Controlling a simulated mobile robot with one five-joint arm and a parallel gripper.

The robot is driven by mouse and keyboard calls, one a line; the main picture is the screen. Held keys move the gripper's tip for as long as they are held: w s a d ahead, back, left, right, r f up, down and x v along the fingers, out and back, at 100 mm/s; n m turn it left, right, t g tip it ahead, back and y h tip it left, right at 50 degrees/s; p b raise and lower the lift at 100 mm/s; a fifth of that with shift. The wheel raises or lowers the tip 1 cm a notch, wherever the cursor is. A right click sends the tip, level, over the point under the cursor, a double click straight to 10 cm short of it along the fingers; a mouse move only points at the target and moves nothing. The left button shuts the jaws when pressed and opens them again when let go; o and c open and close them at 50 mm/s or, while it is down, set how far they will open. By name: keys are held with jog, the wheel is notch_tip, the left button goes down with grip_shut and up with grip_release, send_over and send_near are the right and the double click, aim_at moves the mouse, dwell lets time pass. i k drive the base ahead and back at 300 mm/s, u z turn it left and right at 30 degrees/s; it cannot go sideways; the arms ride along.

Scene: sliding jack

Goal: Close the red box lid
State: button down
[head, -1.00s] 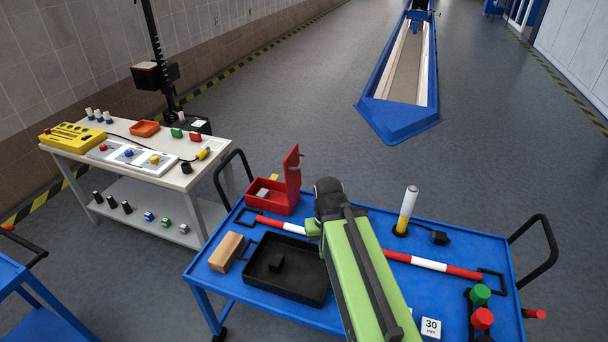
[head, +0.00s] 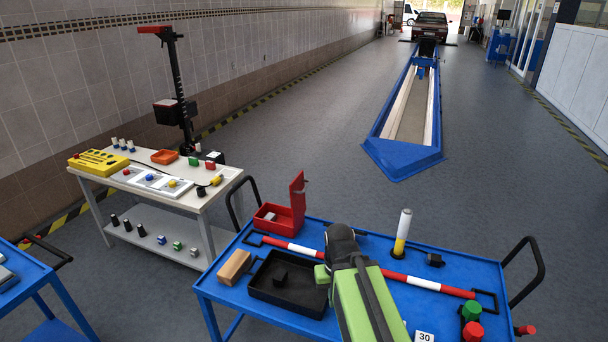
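The red box (head: 276,220) sits at the back left of the blue cart top, with a small grey piece inside. Its red lid (head: 298,199) stands upright on the box's right side, so the box is open. My green and black arm reaches over the cart from the front. Its dark end (head: 341,240) is to the right of the box and apart from it in the picture. The fingers of my gripper are hidden behind the arm, so their opening does not show.
The blue cart (head: 450,268) holds a black tray (head: 267,295), a wooden block (head: 235,266), a red-and-white bar (head: 425,284), a white-and-yellow cylinder (head: 402,232) and red and green knobs. A white table (head: 200,200) with several parts stands left.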

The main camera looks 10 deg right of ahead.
aim_at(298, 188)
jog(key=u, duration=0.6)
jog(key=i, duration=1.6)
jog(key=u, duration=0.85)
